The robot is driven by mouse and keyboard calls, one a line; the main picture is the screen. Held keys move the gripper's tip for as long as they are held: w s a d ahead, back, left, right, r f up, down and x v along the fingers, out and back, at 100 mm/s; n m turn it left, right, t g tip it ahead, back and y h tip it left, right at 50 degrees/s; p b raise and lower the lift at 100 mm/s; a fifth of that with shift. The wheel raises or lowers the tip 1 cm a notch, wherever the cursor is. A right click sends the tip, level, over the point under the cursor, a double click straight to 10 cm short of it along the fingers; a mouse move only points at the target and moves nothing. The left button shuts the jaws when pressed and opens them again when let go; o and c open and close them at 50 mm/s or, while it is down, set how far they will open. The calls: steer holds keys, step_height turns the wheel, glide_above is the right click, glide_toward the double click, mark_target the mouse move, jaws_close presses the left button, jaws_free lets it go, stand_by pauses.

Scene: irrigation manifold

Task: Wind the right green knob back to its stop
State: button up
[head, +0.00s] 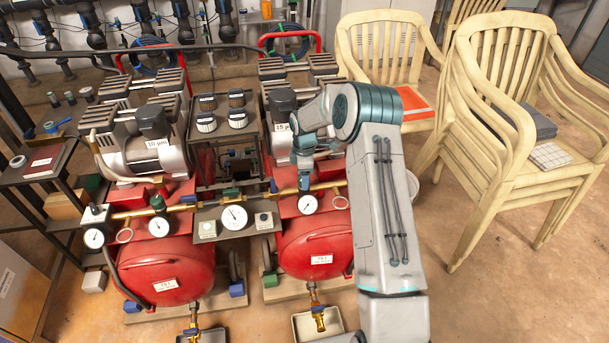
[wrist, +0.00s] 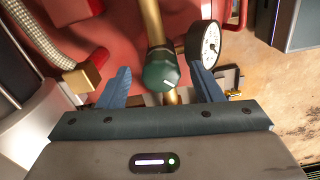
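The right green knob (wrist: 160,70) sits on a brass pipe in the wrist view, with a short white mark on its face. My gripper (wrist: 160,72) is open, with one blue finger on each side of the knob and a visible gap to both. How far the fingertips reach along the knob is hard to tell. In the head view my gripper (head: 304,182) points down at the brass pipe of the right compressor and hides most of this knob.
A white-faced gauge (wrist: 208,45) is close beside my right finger in the wrist view. A braided hose with a brass fitting (wrist: 84,76) is left of my left finger. The right red tank (head: 315,245) lies below; cream chairs (head: 515,120) stand to the right.

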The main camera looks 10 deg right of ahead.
step_height(320, 180, up, 14)
steer(key=p, duration=0.1)
steer(key=shift+p, duration=0.35)
steer(key=shift+f, duration=0.1)
stand_by(0.4)
